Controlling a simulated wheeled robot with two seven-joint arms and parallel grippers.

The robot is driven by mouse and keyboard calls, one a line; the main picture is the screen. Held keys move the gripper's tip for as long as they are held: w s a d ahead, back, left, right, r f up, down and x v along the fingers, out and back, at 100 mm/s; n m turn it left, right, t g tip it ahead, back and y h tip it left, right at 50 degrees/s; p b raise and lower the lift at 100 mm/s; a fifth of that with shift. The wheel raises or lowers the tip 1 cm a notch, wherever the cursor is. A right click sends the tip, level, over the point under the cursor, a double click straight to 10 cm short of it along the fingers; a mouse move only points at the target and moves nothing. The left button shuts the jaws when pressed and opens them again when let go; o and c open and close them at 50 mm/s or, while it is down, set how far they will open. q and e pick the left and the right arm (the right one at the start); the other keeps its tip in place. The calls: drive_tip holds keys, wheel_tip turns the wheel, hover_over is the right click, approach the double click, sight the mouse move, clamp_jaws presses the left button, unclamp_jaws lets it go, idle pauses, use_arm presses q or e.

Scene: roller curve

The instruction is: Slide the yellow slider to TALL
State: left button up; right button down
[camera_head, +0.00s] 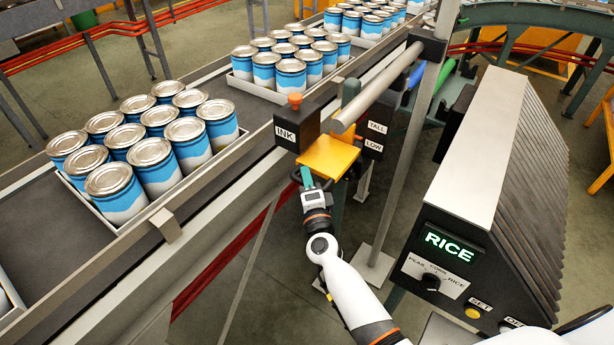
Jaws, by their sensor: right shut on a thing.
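The yellow slider (329,157) is a flat yellow plate beside a dark block with a white TALL label (377,127) above a white LOW label (374,145). The plate's right edge is about level with LOW. My right gripper (306,177) is at the plate's near left edge. It is shut on a small green part there, which looks like the slider's grip; the fingers partly hide it. My left gripper is not in view.
A black INK box (297,127) with an orange knob and a grey roller (376,88) are close to the slider. Trays of blue-and-white cans (150,155) stand on the conveyor at left. A console (485,200) reading RICE stands at right.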

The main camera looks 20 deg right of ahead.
use_arm(q)
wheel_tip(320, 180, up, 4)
drive_tip(key=p, duration=0.3)
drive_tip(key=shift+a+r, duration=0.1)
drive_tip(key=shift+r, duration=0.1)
use_arm(e)
wheel_tip(320, 180, up, 6)
drive_tip(key=shift+w+d+f, duration=0.1)
drive_tip(key=shift+w, duration=0.05)
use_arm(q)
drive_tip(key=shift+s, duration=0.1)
use_arm(e)
drive_tip(key=c, duration=1.4)
unclamp_jaws()
drive_tip(key=shift+f, duration=0.15)
drive_tip(key=shift+s+f, duration=0.15)
drive_tip(key=shift+s, duration=0.05)
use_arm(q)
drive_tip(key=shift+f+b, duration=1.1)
use_arm(e)
drive_tip(key=s+a+f, duration=0.1)
drive_tip(key=s, duration=1)
drive_tip(key=shift+s+a+f, duration=0.25)
drive_tip(key=shift+s, duration=0.1)
